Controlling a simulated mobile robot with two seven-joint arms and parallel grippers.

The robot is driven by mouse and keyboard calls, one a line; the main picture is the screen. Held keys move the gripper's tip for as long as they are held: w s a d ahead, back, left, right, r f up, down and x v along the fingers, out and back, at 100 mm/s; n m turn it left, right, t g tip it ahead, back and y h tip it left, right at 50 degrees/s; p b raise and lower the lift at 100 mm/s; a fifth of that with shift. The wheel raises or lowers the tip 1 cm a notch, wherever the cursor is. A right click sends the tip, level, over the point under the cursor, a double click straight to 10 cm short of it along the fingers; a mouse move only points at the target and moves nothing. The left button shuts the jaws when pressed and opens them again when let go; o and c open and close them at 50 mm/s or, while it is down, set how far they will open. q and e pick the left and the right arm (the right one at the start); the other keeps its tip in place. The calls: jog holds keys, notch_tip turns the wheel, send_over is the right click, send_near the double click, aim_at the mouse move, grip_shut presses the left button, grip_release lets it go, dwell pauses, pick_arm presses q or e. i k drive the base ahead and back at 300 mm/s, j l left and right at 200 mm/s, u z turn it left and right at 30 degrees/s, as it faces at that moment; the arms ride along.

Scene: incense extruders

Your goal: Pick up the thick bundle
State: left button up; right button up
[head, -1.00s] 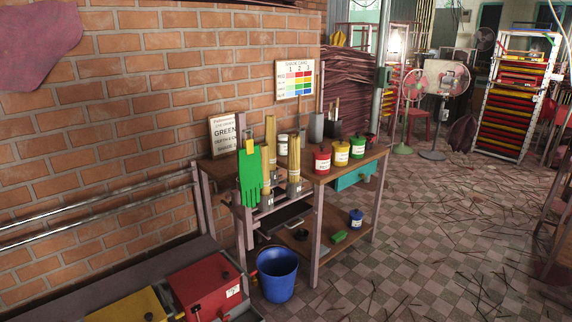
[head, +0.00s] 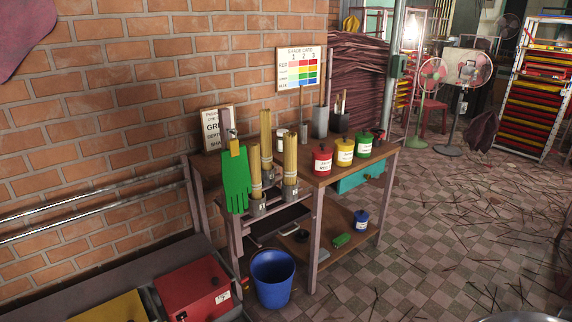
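Several tan stick bundles stand upright in small grey holders at the left end of the wooden workbench (head: 318,178). The back bundle (head: 266,138) is the tallest in view. The front left bundle (head: 255,168) stands beside the green glove, and the front right bundle (head: 290,160) stands to its right. I cannot tell for sure from here which is the thick one. Number labels on the holders are too small to read surely. Neither of my grippers is in view.
A green glove (head: 236,180) hangs at the bench's left end. Red (head: 321,162), yellow (head: 344,152) and green (head: 364,146) pots line the bench. A blue bucket (head: 273,278) stands on the floor before it. A red box (head: 192,288) is at lower left. Floor to the right is open, littered with sticks.

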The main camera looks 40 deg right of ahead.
aim_at(290, 138)
jog(key=i+l+u, duration=0.25)
jog(key=l+u, duration=0.2)
jog(key=l, duration=1.15)
jog(key=l+u, duration=0.45)
jog(key=l, duration=1.1)
jog(key=k+l+u, duration=0.1)
jog(key=l+u, duration=0.15)
jog(key=l, duration=1.2)
jog(key=i+j, duration=0.1)
jog(key=j, duration=0.2)
jog(key=i+j, duration=0.15)
jog(key=j, duration=0.1)
